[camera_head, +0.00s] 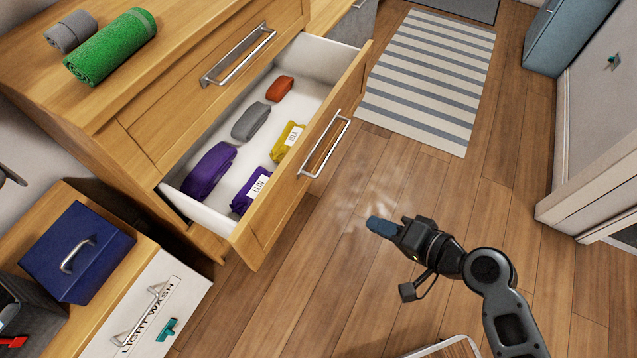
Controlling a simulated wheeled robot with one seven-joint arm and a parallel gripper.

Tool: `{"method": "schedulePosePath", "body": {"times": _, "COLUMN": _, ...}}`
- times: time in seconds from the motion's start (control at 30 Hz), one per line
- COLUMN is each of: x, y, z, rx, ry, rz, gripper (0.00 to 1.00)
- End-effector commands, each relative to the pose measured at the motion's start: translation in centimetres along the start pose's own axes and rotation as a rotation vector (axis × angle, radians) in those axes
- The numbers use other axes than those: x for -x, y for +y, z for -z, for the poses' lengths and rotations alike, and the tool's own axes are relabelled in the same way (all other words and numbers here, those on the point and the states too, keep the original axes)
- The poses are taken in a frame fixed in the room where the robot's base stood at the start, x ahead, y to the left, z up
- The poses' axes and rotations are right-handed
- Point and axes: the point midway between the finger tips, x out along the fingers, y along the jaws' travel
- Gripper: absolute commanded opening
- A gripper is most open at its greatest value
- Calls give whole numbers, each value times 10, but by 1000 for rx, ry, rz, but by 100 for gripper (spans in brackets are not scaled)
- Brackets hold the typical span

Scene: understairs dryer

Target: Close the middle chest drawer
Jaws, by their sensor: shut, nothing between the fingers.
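The middle chest drawer (305,192) is pulled out of the wooden chest (150,130) and stands open. A metal bar handle (324,147) is on its wooden front. Inside lie purple rolled cloths (208,171), a grey roll (250,121), an orange roll (279,89) and a yellow roll (286,142); some carry name labels. My gripper (372,226) is shut and empty. It is in front of the drawer, to the right of its front and apart from it, with the fingers pointing left toward it.
The drawer above (215,75) is shut. Green (110,47) and grey (70,31) towels lie on the chest top. A blue box (77,250) stands by a "light wash" front (148,310) at lower left. A striped rug (430,80) lies behind; wooden floor (430,190) around my gripper is clear.

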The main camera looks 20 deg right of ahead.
Motion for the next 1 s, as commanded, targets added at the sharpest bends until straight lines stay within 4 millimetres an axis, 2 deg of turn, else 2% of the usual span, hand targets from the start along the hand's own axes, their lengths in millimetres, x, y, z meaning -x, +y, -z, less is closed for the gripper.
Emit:
{"method": "schedulePosePath", "body": {"times": 0.03, "x": -21, "y": -1, "z": 8, "rx": -37, "ry": -33, "rz": 48, "gripper": 0}}
{"method": "schedulePosePath", "body": {"times": 0.1, "x": -38, "y": -11, "z": 16, "rx": -87, "ry": -83, "rz": 108, "gripper": 0}}
{"method": "schedulePosePath", "body": {"times": 0.2, "x": -53, "y": -26, "z": 25, "rx": -136, "ry": -142, "rz": 179, "gripper": 0}}
{"method": "schedulePosePath", "body": {"times": 0.37, "x": -62, "y": -40, "z": 32, "rx": -169, "ry": -190, "rz": 236, "gripper": 0}}
{"method": "schedulePosePath", "body": {"times": 0.57, "x": -77, "y": -46, "z": 30, "rx": -173, "ry": -199, "rz": 244, "gripper": 0}}
{"method": "schedulePosePath", "body": {"times": 1.0, "x": -156, "y": -66, "z": 15, "rx": -172, "ry": -197, "rz": 241, "gripper": 0}}
